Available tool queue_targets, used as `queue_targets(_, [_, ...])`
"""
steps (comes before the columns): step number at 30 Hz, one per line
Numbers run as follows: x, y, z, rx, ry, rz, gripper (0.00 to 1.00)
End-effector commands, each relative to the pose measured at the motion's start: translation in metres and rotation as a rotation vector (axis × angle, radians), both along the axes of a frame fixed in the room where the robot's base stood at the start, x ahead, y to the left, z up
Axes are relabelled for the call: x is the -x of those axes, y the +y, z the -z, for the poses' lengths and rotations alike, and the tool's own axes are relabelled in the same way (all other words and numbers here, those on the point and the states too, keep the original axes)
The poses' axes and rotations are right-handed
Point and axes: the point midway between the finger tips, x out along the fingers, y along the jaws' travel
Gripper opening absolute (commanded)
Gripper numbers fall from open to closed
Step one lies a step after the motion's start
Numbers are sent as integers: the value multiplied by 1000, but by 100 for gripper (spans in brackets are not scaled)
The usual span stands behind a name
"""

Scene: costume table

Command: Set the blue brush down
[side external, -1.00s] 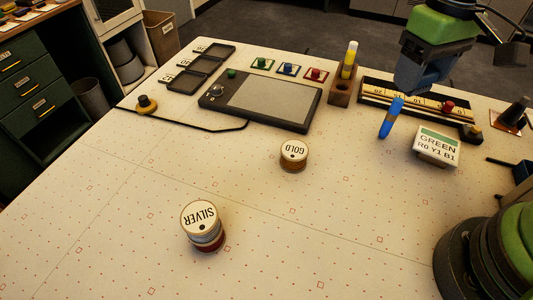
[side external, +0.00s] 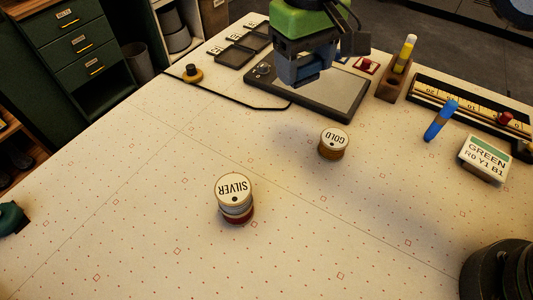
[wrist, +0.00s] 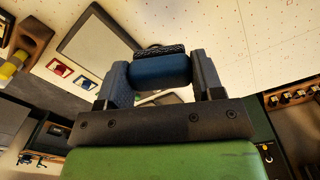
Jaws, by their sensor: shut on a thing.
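My gripper (side external: 308,78) hangs above the black tablet-like panel (side external: 345,100) with its grey screen. In the wrist view, its two fingers are shut on a rounded blue piece with a dark, rough-textured edge, which looks like the blue brush (wrist: 160,71). The brush lies crosswise between the fingers. In the side view it is hard to tell apart from the bluish-grey gripper parts. The gap between it and the panel is unclear.
A GOLD tin (side external: 334,143) and a SILVER tin (side external: 235,196) stand on the pale table. A blue stick (side external: 440,120) leans near the GREEN card (side external: 485,158). A wooden holder (side external: 393,86) bears a yellow tube (side external: 405,54).

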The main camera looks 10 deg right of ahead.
Motion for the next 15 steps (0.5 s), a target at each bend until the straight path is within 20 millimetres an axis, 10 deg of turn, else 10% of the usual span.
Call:
queue_targets(6, [21,48,12,-18,-3,-43,38])
queue_targets(15, [33,66,25,-24,-1,-60,38])
